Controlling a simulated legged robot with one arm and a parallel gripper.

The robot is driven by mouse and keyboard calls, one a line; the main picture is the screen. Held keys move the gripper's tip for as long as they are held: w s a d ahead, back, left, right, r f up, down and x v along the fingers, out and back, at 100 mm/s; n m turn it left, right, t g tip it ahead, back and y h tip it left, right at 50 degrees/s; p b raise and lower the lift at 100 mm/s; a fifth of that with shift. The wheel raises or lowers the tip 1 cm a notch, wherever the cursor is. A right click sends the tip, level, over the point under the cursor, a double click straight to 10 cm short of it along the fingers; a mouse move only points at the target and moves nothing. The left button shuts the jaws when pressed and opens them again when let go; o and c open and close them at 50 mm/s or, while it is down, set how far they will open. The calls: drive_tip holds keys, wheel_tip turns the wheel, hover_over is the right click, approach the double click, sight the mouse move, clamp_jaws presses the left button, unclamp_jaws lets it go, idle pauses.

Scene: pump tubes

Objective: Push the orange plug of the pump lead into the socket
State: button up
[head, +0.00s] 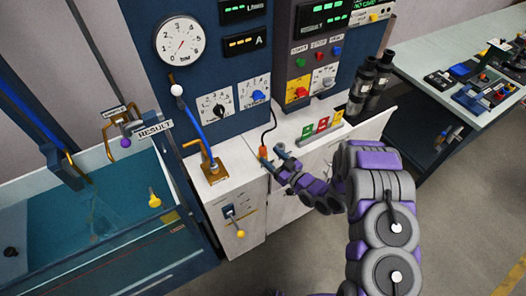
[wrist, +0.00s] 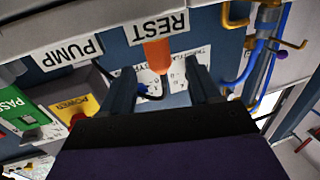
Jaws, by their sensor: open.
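The orange plug (head: 263,152) stands at the front edge of the white counter, with the black lead rising from it to the panel. In the wrist view the orange plug (wrist: 157,55) shows between the two fingertips, beside the REST label (wrist: 157,27). My gripper (head: 272,155) is at the plug, with a finger to either side. In the wrist view my gripper (wrist: 159,66) is open, with a gap between each finger and the plug. A PUMP label (wrist: 75,52) is left of REST there. I cannot make out the socket opening.
A brass fitting with a blue hose (head: 209,165) stands left of the plug. A water tank (head: 95,215) is at left. Panel knobs (head: 258,95) are behind.

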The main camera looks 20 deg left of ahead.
sight(266, 151)
drive_tip(key=shift+w+a, duration=0.25)
drive_tip(key=shift+a, duration=0.1)
drive_tip(key=b+x, duration=0.1)
drive_tip(key=x, duration=0.4)
drive_tip(key=shift+a+f, duration=0.1)
drive_tip(key=shift+a, duration=0.05)
drive_tip(key=shift+d, duration=0.25)
drive_tip(key=shift+d+r, duration=0.2)
drive_tip(key=shift+d, duration=0.15)
drive_tip(key=shift+c, duration=1.2)
drive_tip(key=shift+s+a, duration=0.1)
drive_tip(key=shift+a, duration=0.15)
drive_tip(key=c, duration=0.8)
